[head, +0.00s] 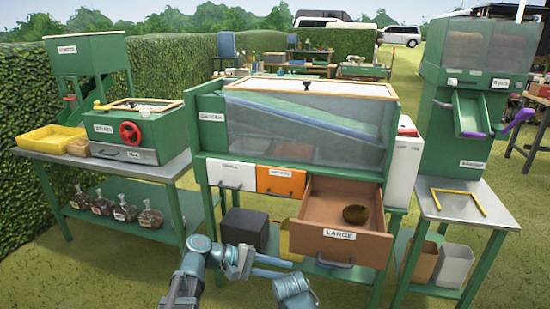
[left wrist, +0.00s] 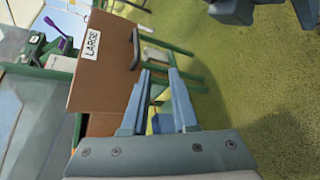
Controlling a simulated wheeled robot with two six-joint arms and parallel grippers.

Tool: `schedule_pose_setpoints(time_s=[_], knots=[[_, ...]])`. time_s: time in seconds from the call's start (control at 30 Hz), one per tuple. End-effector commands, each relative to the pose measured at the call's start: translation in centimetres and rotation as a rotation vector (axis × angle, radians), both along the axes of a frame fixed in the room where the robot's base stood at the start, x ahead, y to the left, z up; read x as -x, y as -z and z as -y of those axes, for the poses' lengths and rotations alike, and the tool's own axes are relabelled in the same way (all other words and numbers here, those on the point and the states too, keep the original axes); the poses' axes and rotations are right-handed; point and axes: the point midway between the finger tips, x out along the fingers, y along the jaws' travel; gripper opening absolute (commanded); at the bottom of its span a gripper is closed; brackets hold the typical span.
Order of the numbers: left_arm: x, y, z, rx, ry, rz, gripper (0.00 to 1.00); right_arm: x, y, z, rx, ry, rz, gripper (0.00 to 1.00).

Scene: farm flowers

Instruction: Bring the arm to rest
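My left gripper (head: 282,268) is in front of the green sorting bench, low and left of the open drawer, with its fingers pointing right. In the left wrist view its two blue fingers (left wrist: 158,98) stand apart with nothing between them. The brown drawer (head: 342,236) marked LARGE is pulled out, and a round brown thing (head: 355,214) lies in it. The drawer front (left wrist: 100,60) is also close beyond the fingers in the left wrist view. A blue-grey part of my other arm shows at the bottom of the head view; its gripper cannot be made out.
The white drawer (head: 232,174) and orange drawer (head: 281,181) are shut. A dark box (head: 244,230) and a yellow bin stand on the lower shelf. A side table (head: 180,168) is at left, a green machine (head: 468,100) at right. Grass in front is free.

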Motion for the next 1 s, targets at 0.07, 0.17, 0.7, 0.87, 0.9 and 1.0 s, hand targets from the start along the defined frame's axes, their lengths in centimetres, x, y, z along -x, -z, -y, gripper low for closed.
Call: schedule_pose_setpoints(time_s=[0.07, 0.17, 0.7, 0.87, 0.9, 1.0], knots=[[1.3, 2.9, -1.0, -0.15, 0.025, 0.052, 0.27, 0.0, 0.0, 0.0, 0.0, 0.0, 0.0, 0.93], [2.7, 7.0, -3.5, -0.385, 0.082, 0.133, 0.27, 0.0, 0.0, 0.0, 0.0, 0.0, 0.0, 0.93], [7.3, 14.4, -18.6, -1.237, 0.48, 0.337, 0.27, 0.0, 0.0, 0.0, 0.0, 0.0, 0.0, 0.93], [8.7, 14.4, -14.4, -1.235, 0.6, 0.364, 0.27, 0.0, 0.0, 0.0, 0.0, 0.0, 0.0, 0.93], [9.2, 14.4, -13.6, -1.236, 0.627, 0.37, 0.27, 0.0, 0.0, 0.0, 0.0, 0.0, 0.0, 0.93], [10.3, 14.4, -11.6, -1.243, 0.696, 0.384, 0.27, 0.0, 0.0, 0.0, 0.0, 0.0, 0.0, 0.93]])
